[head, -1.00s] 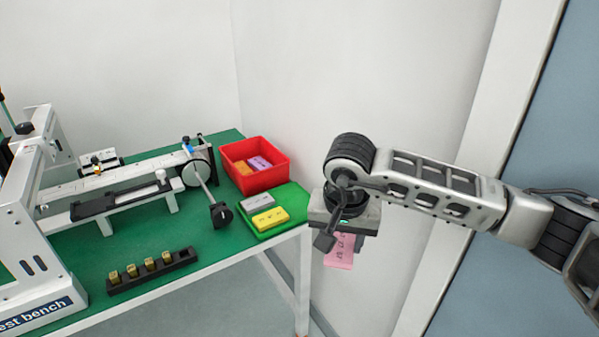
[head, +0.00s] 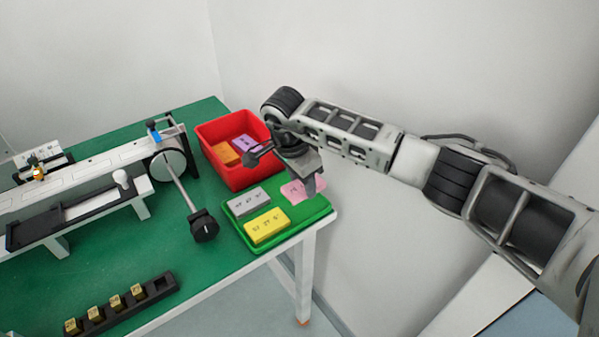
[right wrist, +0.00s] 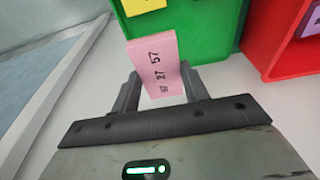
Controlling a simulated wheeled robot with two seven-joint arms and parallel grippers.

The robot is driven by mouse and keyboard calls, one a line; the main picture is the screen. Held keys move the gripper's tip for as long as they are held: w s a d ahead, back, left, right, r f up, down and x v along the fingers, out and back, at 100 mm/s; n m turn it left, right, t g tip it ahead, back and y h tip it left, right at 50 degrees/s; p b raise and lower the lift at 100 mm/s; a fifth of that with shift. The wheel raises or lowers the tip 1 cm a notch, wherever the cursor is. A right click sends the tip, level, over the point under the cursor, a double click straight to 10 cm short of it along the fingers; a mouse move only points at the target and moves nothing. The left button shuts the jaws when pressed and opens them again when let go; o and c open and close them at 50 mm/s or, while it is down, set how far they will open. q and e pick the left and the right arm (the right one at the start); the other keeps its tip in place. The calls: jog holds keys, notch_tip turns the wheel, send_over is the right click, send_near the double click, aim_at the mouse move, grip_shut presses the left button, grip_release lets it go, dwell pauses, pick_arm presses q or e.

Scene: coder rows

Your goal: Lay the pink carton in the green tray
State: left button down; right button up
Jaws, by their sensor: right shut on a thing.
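The pink carton (head: 301,190) is held in my right gripper (head: 306,182), which is shut on it. In the head view it shows at the back right part of the green tray (head: 304,215), partly hidden by the gripper. The right wrist view shows the carton (right wrist: 156,66) between the two fingers (right wrist: 160,90), marked face visible, its far end overlapping the side of the green tray (right wrist: 195,30). I cannot tell its height over the tray. A grey carton (head: 248,202) and a yellow carton (head: 267,226) lie in the tray. My left gripper is not in view.
A red bin (head: 233,176) with orange and purple cartons stands behind the tray. A test rig with a round wheel (head: 170,170) and a black knob (head: 204,227) stands to the left. A black rack (head: 125,303) holds several brass pieces. The tray's front right part is bare.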

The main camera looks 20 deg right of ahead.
aim_at(300, 187)
jog(key=shift+s+f+b, duration=0.15)
jog(key=shift+f+b, duration=0.15)
jog(key=shift+f, duration=0.25)
jog(key=shift+f+b, duration=0.5)
jog(key=shift+f, duration=0.65)
jog(key=shift+f+b, duration=0.45)
jog(key=shift+b, duration=0.05)
pick_arm(q)
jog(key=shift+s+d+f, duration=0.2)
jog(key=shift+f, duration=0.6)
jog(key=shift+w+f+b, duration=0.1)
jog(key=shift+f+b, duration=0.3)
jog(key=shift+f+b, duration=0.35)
jog(key=shift+b, duration=0.25)
pick_arm(e)
jog(key=shift+f, duration=0.55)
